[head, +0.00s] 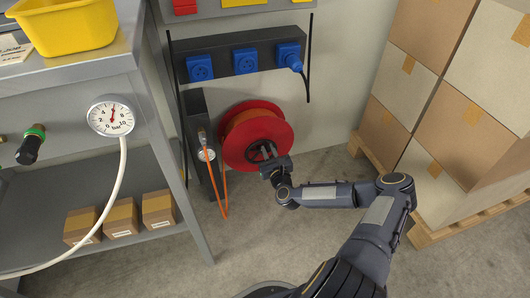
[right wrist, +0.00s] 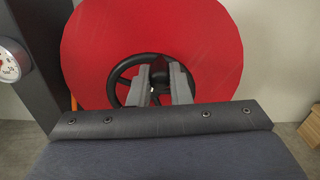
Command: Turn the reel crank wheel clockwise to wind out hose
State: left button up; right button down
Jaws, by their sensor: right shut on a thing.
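The red hose reel (head: 238,152) is mounted low on the wall, with orange hose wound behind its front disc. Its black crank wheel shows at the disc's centre in the right wrist view (right wrist: 120,78). My right gripper (head: 268,157) is at the crank wheel. In the right wrist view its two fingers (right wrist: 159,88) are closed around a black part at the wheel's upper middle, which looks like the crank handle. The fingers partly hide the wheel's hub and lower part. An orange hose (head: 224,190) hangs in a loop left of the reel. My left gripper is not in view.
A metal workbench (head: 80,65) with a pressure gauge (head: 112,115) and small boxes on its lower shelf stands left. Stacked cartons (head: 465,130) on a pallet (head: 430,235) stand right. A blue socket strip (head: 240,62) is above the reel. The floor between is clear.

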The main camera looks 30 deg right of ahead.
jog(key=shift+s+d+f+m, duration=0.15)
jog(key=shift+d+m, duration=0.1)
jog(key=shift+m, duration=0.3)
jog(key=shift+s+d+f+m, duration=0.15)
jog(key=shift+d+m, duration=0.1)
jog(key=shift+m, duration=0.3)
jog(key=shift+w, duration=0.1)
jog(key=c, duration=1.3)
grip_release()
jog(key=shift+c, duration=0.2)
jog(key=shift+d, duration=0.1)
jog(key=p+v, duration=0.2)
jog(key=v, duration=0.5)
jog(key=shift+s, duration=0.4)
